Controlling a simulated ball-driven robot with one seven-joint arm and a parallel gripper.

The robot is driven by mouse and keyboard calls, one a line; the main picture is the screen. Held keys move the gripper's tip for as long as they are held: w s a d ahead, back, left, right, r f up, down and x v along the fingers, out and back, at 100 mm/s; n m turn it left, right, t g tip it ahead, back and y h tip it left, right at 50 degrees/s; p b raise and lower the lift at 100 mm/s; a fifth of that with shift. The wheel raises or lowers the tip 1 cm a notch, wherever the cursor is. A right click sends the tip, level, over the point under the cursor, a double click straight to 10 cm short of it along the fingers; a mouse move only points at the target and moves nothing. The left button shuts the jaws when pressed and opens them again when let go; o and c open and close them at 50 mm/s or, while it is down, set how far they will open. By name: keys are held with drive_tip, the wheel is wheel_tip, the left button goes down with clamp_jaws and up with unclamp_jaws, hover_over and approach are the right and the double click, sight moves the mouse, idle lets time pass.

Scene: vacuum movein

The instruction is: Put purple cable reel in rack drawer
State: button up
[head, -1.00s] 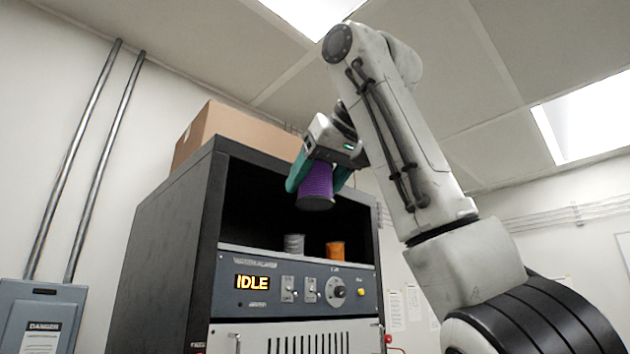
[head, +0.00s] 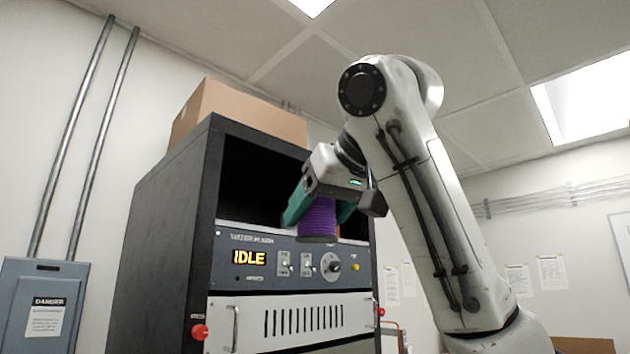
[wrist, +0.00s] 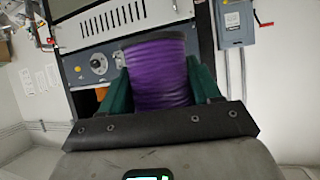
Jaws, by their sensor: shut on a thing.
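The purple cable reel (head: 318,220) is held between the green fingers of my gripper (head: 317,212), in front of the rack's control panel. In the wrist view the purple reel (wrist: 158,75) sits between both green fingers of my gripper (wrist: 160,90). The black rack (head: 165,240) stands at the centre left with an open upper bay. Below its control panel (head: 285,262) is a white slotted front with a handle (head: 300,320), which appears closed. The grey and orange reels in the bay are hidden in the head view; a bit of orange reel (wrist: 101,93) shows in the wrist view.
A cardboard box (head: 240,112) sits on top of the rack. A grey electrical box (head: 42,305) with conduits is on the left wall. The space in front of the slotted front looks clear.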

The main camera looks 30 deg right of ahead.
drive_tip(key=s+f, duration=0.4)
drive_tip(key=f, duration=2.4)
drive_tip(key=s+a+f, duration=0.1)
drive_tip(key=s+f, duration=0.4)
drive_tip(key=f, duration=2.2)
drive_tip(key=s+a+f+m+h, duration=0.1)
drive_tip(key=s+f, duration=0.4)
drive_tip(key=f, duration=2.3)
drive_tip(key=shift+f, duration=0.35)
